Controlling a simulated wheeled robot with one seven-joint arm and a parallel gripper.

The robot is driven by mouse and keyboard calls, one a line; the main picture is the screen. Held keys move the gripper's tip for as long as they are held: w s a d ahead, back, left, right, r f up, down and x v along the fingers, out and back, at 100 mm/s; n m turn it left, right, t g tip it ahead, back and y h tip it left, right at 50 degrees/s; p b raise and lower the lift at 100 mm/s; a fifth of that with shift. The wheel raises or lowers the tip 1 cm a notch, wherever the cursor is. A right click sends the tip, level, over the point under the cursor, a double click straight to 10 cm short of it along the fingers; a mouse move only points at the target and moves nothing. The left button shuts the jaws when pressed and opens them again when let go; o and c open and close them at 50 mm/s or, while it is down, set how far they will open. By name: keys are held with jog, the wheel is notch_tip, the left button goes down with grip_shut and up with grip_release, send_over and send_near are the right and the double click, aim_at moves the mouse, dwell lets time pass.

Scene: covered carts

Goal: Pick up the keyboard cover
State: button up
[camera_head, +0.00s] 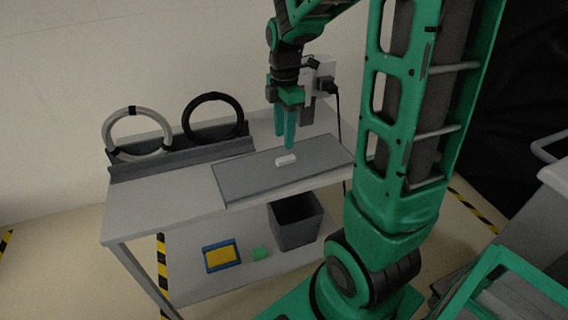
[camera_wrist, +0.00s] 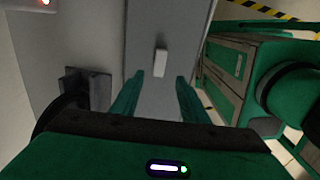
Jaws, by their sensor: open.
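The keyboard cover, a flat grey panel (camera_head: 240,176), lies on the table with a small white block-like handle (camera_head: 286,160) on its top. My gripper (camera_head: 285,145) points down above the panel, close to the handle, with its green fingers apart. In the wrist view the panel (camera_wrist: 168,25) runs up the middle, and the white handle (camera_wrist: 160,63) shows ahead of the open fingertips (camera_wrist: 158,76), between their lines. Nothing is held. The head view does not show clearly how high the fingertips are above the handle.
A rack (camera_head: 180,152) at the table's back left holds a white ring (camera_head: 110,127) and a black ring (camera_head: 241,117). A wall socket with a plug (camera_head: 325,84) is behind the gripper. A dark bin (camera_head: 296,228) and a blue-yellow tray (camera_head: 222,256) stand on the lower shelf.

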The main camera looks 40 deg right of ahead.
aim_at(285, 158)
jog(key=shift+d+f, duration=0.15)
jog(key=shift+f, duration=1.85)
jog(key=shift+d+f, duration=0.1)
jog(key=shift+f, duration=1.85)
jog(key=shift+c, duration=0.3)
grip_shut()
